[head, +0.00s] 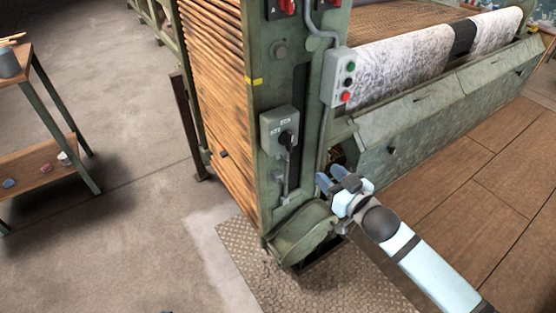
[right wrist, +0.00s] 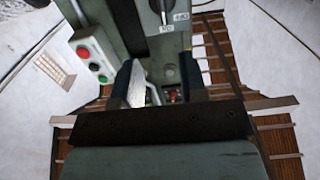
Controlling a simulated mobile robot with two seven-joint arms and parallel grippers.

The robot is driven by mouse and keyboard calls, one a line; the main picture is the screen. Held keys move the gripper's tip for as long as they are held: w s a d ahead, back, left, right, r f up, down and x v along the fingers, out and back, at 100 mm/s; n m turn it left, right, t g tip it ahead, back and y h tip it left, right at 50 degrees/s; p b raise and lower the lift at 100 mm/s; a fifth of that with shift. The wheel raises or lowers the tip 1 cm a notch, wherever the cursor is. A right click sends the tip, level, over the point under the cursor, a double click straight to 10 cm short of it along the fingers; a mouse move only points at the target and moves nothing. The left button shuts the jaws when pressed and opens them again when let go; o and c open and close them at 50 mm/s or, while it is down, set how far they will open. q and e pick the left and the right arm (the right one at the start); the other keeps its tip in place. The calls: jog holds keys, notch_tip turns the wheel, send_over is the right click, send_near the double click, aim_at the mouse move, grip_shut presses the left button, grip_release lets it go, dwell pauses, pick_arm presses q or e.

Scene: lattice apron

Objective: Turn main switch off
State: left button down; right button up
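A grey-green switch box (head: 270,130) with a black rotary handle (head: 288,138) and two small labels is mounted on the green machine post. Two red switches, left (head: 281,8) and right (head: 333,3), sit higher on the post, cut by the top edge. I cannot tell which is the main switch. My right gripper (head: 331,178) is right of and below the box, apart from it. In the right wrist view its fingers (right wrist: 158,82) are spread and empty; the box's knob (right wrist: 163,8) shows at the top, and red parts (right wrist: 171,95) show between the fingers. My left gripper is out of view.
A grey button box (head: 347,79) with green, black and red buttons sits right of the post. A rounded green housing (head: 303,235) bulges at its foot.

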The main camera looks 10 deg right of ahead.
aim_at(292, 141)
jog(key=x, duration=0.5)
jog(key=b+x, duration=0.1)
jog(key=x, duration=0.8)
jog(key=shift+w+a+r+b, duration=0.25)
jog(key=shift+a+r+b, duration=0.05)
jog(key=shift+b, duration=0.1)
grip_shut()
